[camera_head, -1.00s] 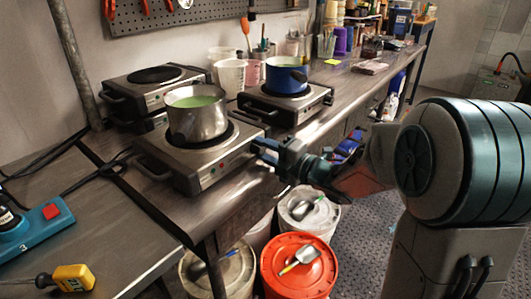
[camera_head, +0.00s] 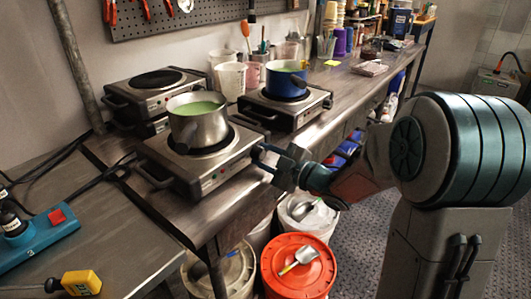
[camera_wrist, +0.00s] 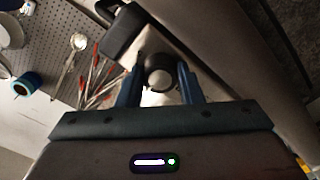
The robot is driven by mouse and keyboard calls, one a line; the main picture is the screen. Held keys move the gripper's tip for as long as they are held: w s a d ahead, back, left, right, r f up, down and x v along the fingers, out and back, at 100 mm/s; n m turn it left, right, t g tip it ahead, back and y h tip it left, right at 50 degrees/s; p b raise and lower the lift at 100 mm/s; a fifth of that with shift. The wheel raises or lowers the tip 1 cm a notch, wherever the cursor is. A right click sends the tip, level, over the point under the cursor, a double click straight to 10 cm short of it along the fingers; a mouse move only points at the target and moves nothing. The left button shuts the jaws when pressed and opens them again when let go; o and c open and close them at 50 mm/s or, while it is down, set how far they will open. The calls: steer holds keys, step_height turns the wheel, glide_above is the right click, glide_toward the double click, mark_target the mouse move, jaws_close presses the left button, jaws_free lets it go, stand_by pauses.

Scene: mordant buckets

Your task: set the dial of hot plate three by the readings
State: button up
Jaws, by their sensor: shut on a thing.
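The nearest hot plate (camera_head: 212,180) stands on the bench with a steel pot (camera_head: 197,130) of pale green liquid on its coil. My gripper (camera_head: 262,158) is at the right end of its front panel. In the wrist view, my gripper (camera_wrist: 160,82) is shut on a round dark dial (camera_wrist: 160,74), one finger on each side. The dial is hidden behind the fingers in the head view, and its setting cannot be read. I cannot make out a number on this hot plate or any readings.
A second hot plate (camera_head: 283,108) holds a blue pot (camera_head: 287,80) behind. Stacked hot plates (camera_head: 155,92) stand at the back left. A blue power strip (camera_head: 40,238) with a red switch is on the left. An orange-lidded bucket (camera_head: 298,268) and other buckets stand below the bench edge.

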steer(key=shift+m, duration=0.6)
steer(key=shift+f, duration=0.1)
steer(key=o, duration=1)
steer(key=v, duration=1.4)
steer(key=shift+p, duration=0.35)
steer(key=shift+w, duration=0.1)
